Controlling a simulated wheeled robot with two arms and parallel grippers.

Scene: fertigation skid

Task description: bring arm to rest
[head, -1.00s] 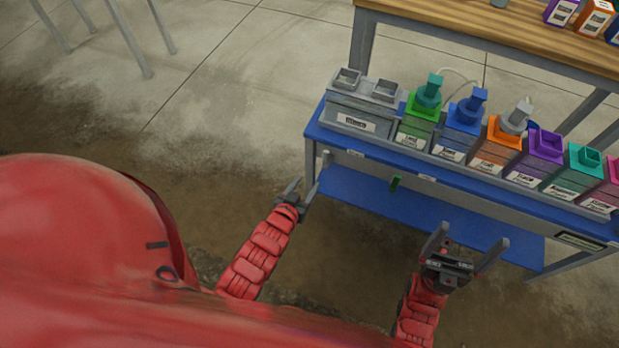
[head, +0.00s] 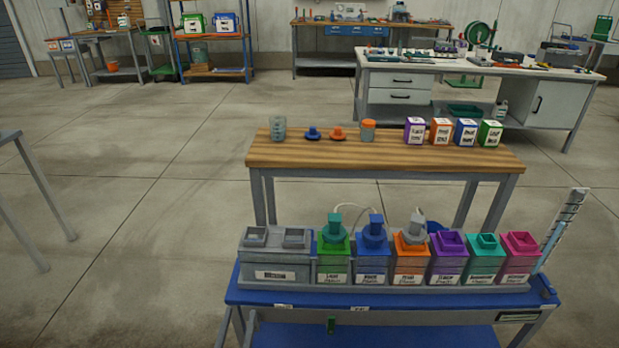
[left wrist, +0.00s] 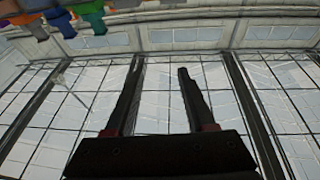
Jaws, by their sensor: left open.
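My left gripper (left wrist: 161,66) shows in the left wrist view with its two dark fingers apart and nothing between them. Beyond the fingers are large bright panes with dark bars. In the head view neither gripper can be clearly made out. The skid (head: 390,298), a blue-topped bench, carries a grey double-socket box (head: 274,262) and a row of coloured units, among them a green one (head: 333,262), an orange one (head: 410,262) and a pink one (head: 517,262).
A wooden-topped table (head: 380,154) stands behind the skid with small coloured boxes, a jar and caps on it. A grey frame (head: 40,210) stands at the left. A white workbench (head: 480,70) is farther back. Open floor (head: 140,200) lies left of the skid.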

